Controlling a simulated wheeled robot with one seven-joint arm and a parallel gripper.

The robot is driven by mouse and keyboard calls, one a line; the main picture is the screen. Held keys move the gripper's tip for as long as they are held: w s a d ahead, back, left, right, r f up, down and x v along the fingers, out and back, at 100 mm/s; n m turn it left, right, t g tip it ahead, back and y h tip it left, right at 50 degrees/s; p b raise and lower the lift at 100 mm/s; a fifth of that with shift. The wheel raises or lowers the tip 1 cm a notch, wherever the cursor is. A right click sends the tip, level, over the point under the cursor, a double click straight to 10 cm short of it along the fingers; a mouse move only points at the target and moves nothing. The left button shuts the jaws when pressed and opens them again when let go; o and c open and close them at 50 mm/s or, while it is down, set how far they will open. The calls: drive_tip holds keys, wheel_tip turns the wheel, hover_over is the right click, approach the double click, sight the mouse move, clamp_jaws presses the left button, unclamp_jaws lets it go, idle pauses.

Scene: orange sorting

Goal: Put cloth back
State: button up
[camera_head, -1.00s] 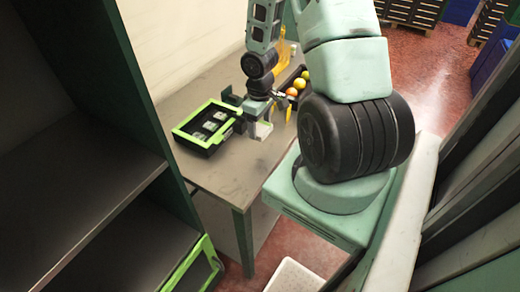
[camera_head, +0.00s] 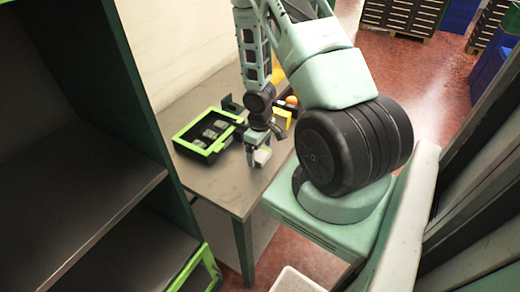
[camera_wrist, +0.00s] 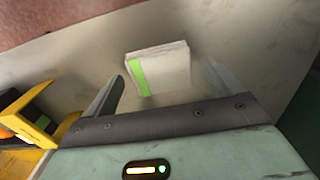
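The cloth (camera_wrist: 165,68) is a small white folded block with a green stripe along its left side. In the wrist view it lies on the grey table ahead of my gripper (camera_wrist: 163,78), between the lines of its two fingers. The fingers stand apart, with narrow gaps on both sides of the cloth, so my gripper looks open. In the head view my gripper (camera_head: 257,150) is low over the table, and the cloth (camera_head: 262,157) shows pale at its fingertips. The fingertips are too small there to show contact.
A black tray with a green rim (camera_head: 190,147) holds several pale items, left of my gripper. A yellow bin (camera_wrist: 62,130) is at the left in the wrist view. An orange fruit (camera_head: 291,100) shows behind my gripper. A dark shelf (camera_head: 95,215) stands at the left. The table's front is clear.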

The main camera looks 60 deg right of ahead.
sight(260, 154)
wheel_tip(260, 154, up, 12)
drive_tip(key=p, duration=0.1)
idle(0.6)
drive_tip(key=w+a+r+n, duration=0.15)
drive_tip(key=a+r, duration=0.35)
drive_tip(key=a, duration=0.5)
drive_tip(key=w+a+r+n, duration=0.15)
drive_tip(key=a+r, duration=0.35)
drive_tip(key=a, duration=0.6)
drive_tip(key=s+a+r+n, duration=0.2)
drive_tip(key=s+a+r, duration=0.1)
drive_tip(key=s+a, duration=0.4)
drive_tip(key=s+a+r+n, duration=0.2)
drive_tip(key=s+a+r, duration=0.2)
drive_tip(key=s+a, duration=0.3)
drive_tip(key=shift+s+a+r+y, duration=0.2)
drive_tip(key=shift+s+a+y, duration=0.1)
drive_tip(key=shift+a, duration=0.85)
drive_tip(key=shift+w, duration=0.1)
